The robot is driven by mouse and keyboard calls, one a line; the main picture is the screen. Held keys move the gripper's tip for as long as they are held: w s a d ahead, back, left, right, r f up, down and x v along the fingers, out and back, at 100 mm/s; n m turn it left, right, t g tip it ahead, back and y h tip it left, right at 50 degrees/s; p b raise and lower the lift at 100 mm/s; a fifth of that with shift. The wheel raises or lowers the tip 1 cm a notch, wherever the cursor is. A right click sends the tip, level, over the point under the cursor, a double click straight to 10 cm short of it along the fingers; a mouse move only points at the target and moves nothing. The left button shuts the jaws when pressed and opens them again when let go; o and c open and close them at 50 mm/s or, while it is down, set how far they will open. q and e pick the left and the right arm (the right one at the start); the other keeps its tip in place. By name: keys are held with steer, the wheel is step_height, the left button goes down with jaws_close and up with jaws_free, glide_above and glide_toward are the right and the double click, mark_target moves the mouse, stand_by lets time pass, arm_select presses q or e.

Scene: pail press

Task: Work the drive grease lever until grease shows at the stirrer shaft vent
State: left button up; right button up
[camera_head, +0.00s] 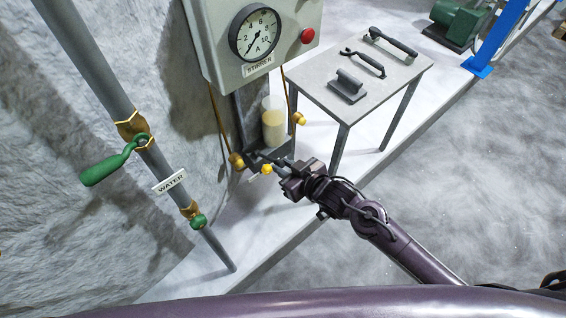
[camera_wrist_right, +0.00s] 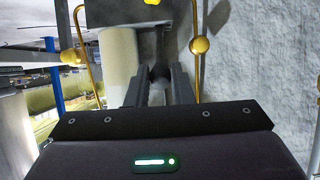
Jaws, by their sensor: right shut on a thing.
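My right gripper (camera_head: 285,168) is shut on the end of a short dark lever (camera_head: 276,161) low on the wall unit, below the grey box marked STIRRER. In the right wrist view the fingers (camera_wrist_right: 160,88) close around a dark bar, partly hidden by them. Just above the lever stands a clear cup (camera_head: 273,125) partly filled with pale yellow grease; it appears as a pale cylinder in the wrist view (camera_wrist_right: 118,65). A yellow fitting (camera_head: 267,169) sits beside the lever. I cannot make out grease at any vent. My left gripper is out of view.
The STIRRER box carries a dial gauge (camera_head: 256,33) and a red button (camera_head: 308,35). Left is a WATER pipe (camera_head: 98,70) with a green-handled valve (camera_head: 112,163). A small metal table (camera_head: 330,105) holding tools stands close right of the cup.

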steer(key=shift+w+r, duration=0.1)
steer(key=shift+r, duration=0.15)
steer(key=w+a+r+p, duration=0.2)
steer(key=r, duration=0.1)
steer(key=shift+w+r, duration=0.15)
steer(key=shift+w, duration=0.2)
steer(key=shift+w+a, duration=0.1)
steer(key=shift+r, duration=0.1)
steer(key=shift+w+a+r+p, duration=0.1)
steer(key=shift+w+a+r, duration=0.2)
steer(key=shift+w+a, duration=0.25)
steer(key=shift+w+a+r+p, duration=0.1)
steer(key=shift+w+a+r, duration=0.3)
steer(key=shift+w, duration=0.35)
steer(key=shift+w+a+r+p, duration=0.1)
steer(key=shift+w+a+r, duration=0.15)
steer(key=shift+w+a, duration=0.3)
steer(key=shift+w+d, duration=0.1)
steer(key=o, duration=0.9)
